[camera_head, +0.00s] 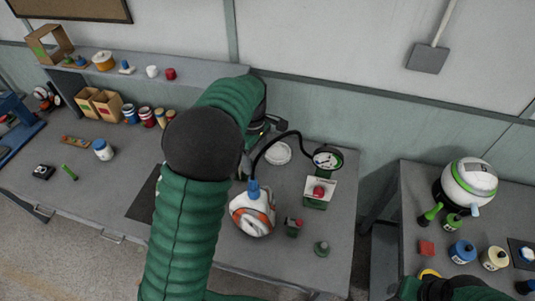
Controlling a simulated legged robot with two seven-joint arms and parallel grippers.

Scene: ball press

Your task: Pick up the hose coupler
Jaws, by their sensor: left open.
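The hose coupler (253,188) looks like the blue fitting on the end of a black hose (283,137). It sits at the top of an orange and white ball (252,214) on the grey bench. The hose arcs up and right to a round gauge (327,158). My left gripper (268,128) is open behind my green-sleeved left arm, near the wall side of the bench and above the coupler in the picture. Its fingers are small and partly hidden, and I see nothing held in them. My right gripper is not clearly in view.
A white dish (278,153) lies near the hose. Jars, boxes and a shelf (140,78) fill the left. A second table (410,202) stands at the right.

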